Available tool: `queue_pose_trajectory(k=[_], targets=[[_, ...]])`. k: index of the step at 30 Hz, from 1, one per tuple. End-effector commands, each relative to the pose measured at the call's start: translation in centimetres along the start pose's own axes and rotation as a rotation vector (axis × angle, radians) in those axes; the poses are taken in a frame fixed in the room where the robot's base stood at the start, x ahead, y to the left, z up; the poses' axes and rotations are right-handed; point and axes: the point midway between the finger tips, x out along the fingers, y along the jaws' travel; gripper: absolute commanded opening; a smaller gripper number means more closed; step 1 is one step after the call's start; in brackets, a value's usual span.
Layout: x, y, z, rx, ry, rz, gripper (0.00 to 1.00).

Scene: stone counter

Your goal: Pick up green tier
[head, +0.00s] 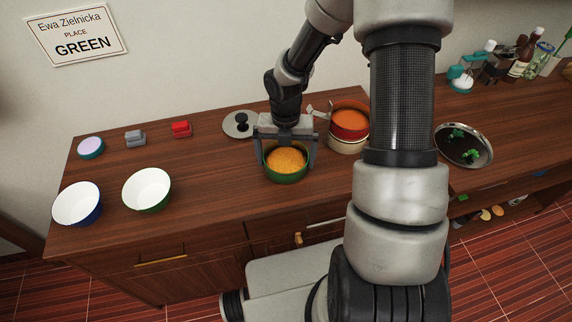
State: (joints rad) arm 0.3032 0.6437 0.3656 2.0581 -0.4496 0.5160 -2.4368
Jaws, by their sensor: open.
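The green tier (287,178) is a round green bowl-like container filled with yellow-orange food. It sits upright on the wooden counter in the middle of the head view. My gripper (287,163) points down over it. Its two fingers are spread wide, one at the left side and one at the right side of the tier. I cannot tell whether the fingers touch the rim. The palm hides part of the tier's far edge. A wall sign (77,35) reads "Ewa Zielnicka PLACE GREEN".
A stacked red tier (348,132) over a cream one (347,146) stands close right of my gripper. A lid (241,124) lies behind left. A white-and-green bowl (147,188) and a white-and-blue bowl (78,203) stand left. A pan (488,150) is right.

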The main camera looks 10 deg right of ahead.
Motion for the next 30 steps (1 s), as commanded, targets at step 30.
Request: queue_pose_trajectory(k=[30], targets=[[-7.6, -0.1, 0.2, 0.003, -0.006, 0.001, 0.63]])
